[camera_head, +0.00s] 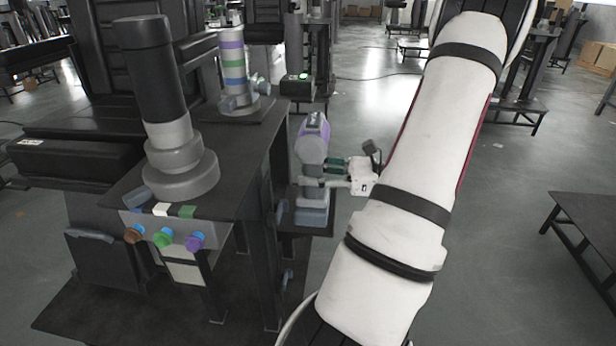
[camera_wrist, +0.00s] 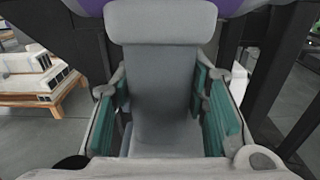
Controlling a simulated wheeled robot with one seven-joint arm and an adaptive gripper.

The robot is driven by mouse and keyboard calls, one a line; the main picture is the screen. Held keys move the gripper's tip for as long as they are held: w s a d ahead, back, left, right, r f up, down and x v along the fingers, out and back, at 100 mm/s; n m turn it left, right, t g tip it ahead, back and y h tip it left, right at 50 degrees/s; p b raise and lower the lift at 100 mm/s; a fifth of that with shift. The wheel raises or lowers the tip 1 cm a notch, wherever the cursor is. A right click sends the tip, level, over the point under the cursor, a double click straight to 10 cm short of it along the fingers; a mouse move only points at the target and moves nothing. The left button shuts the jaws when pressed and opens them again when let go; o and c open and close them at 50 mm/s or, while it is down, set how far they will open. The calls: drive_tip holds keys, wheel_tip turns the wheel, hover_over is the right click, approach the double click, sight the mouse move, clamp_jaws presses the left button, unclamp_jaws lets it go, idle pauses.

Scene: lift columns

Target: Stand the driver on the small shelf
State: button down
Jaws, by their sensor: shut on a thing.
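The driver (camera_head: 312,150) is grey with a purple band around its upper body and a grey block-like foot. It is about upright over the small dark shelf (camera_head: 325,231) at the side of the black workstation. Its foot looks to be at the shelf surface, but I cannot tell whether it touches. My gripper (camera_head: 328,173) comes from the right and is shut on the driver's grey handle. In the wrist view, the gripper's green pads (camera_wrist: 165,110) flank the grey handle (camera_wrist: 160,65). The driver's purple part shows at the top edge.
The workstation top (camera_head: 240,165) carries a large dark column on a grey stepped base (camera_head: 180,170) and a striped signal column (camera_head: 234,65). Coloured knobs (camera_head: 164,237) are on its front panel. A low black table (camera_head: 590,220) stands at the right. Floor between is clear.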

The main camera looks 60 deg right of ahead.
drive_tip(key=w+d, duration=0.1)
drive_tip(key=w+d+b, duration=0.1)
drive_tip(key=d, duration=0.1)
drive_tip(key=w+d, duration=0.1)
drive_tip(key=d, duration=0.1)
drive_tip(key=shift+w+f, duration=0.25)
drive_tip(key=shift+w, duration=0.1)
wheel_tip(320, 180, down, 4)
drive_tip(key=shift+r+b, duration=0.2)
drive_tip(key=shift+b, duration=0.9)
drive_tip(key=c, duration=0.9)
unclamp_jaws()
drive_tip(key=shift+s+f, duration=0.1)
drive_tip(key=shift+c, duration=0.2)
drive_tip(key=shift+s+d, duration=0.1)
drive_tip(key=shift+s, duration=0.1)
drive_tip(key=p+v, duration=0.3)
drive_tip(key=v, duration=0.8)
drive_tip(key=shift+s, duration=0.25)
